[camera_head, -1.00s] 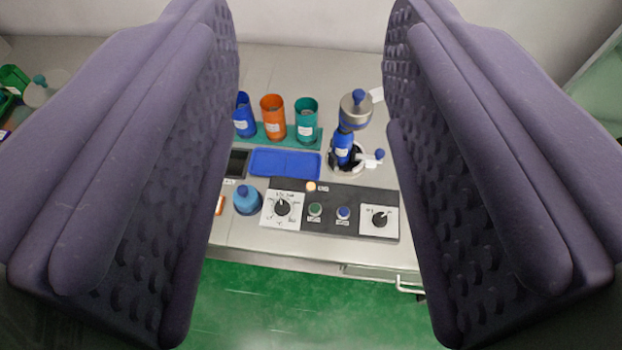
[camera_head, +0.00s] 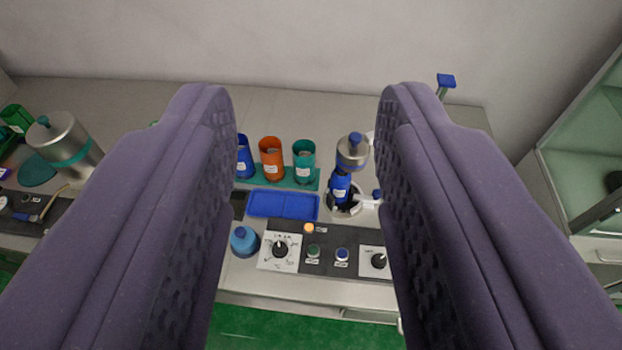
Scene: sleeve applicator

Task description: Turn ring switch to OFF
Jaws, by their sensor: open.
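A control panel (camera_head: 337,267) lies near the bench's front edge. It carries two white plates with black rotary knobs: a left knob (camera_head: 280,249) on a multi-mark dial and a right knob (camera_head: 379,261). The lettering is too small to read, so I cannot tell which is the ring switch. My gripper (camera_head: 306,100) is open and empty, its two purple padded fingers framing the panel left and right. The right finger partly hides the plate of the right knob. Neither finger appears to touch a knob.
A lit amber lamp (camera_head: 309,228), green button (camera_head: 313,250) and blue button (camera_head: 342,254) sit between the knobs. Behind are a blue tray (camera_head: 284,205), blue, orange (camera_head: 271,160) and teal cups, and a sleeve device (camera_head: 342,190).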

